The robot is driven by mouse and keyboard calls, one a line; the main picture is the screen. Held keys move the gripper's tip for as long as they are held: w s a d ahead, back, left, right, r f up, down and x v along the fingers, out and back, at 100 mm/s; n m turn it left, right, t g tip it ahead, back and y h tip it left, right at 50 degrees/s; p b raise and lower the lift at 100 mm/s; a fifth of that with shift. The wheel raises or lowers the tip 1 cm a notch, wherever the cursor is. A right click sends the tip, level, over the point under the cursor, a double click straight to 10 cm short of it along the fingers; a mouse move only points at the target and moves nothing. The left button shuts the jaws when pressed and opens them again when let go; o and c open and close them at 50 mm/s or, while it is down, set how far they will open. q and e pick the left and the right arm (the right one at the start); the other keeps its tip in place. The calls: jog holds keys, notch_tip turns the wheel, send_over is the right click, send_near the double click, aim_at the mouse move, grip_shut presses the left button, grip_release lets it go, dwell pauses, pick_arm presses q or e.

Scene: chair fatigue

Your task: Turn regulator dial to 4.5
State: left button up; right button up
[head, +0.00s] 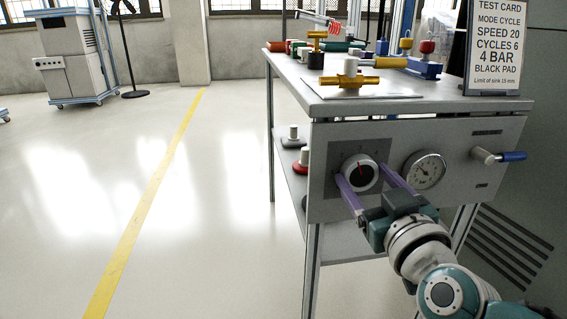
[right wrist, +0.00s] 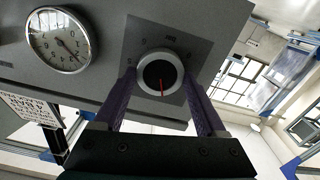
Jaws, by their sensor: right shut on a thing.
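The regulator dial (head: 360,172) is a round knob with a white rim, a black face and a red pointer line, set on a dark square plate on the front panel of the bench. It also shows in the right wrist view (right wrist: 160,76). My right gripper (head: 372,175) is shut on the dial, with one purple finger on each side of it. In the head view the red line tilts up and slightly left. A round pressure gauge (head: 424,170) sits right of the dial. My left gripper is not in view.
A lever with a blue handle (head: 512,156) sticks out right of the gauge. The bench top (head: 440,103) holds brass fittings and a test card (head: 494,48) reading "4 BAR". Open floor with a yellow line (head: 150,205) lies to the left.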

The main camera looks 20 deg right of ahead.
jog(key=shift+m, duration=0.3)
jog(key=m, duration=0.8)
jog(key=shift+d, duration=0.1)
jog(key=m, duration=0.4)
jog(key=m+b, duration=0.1)
jog(key=m, duration=0.4)
dwell(0.6)
jog(key=o, duration=1.3)
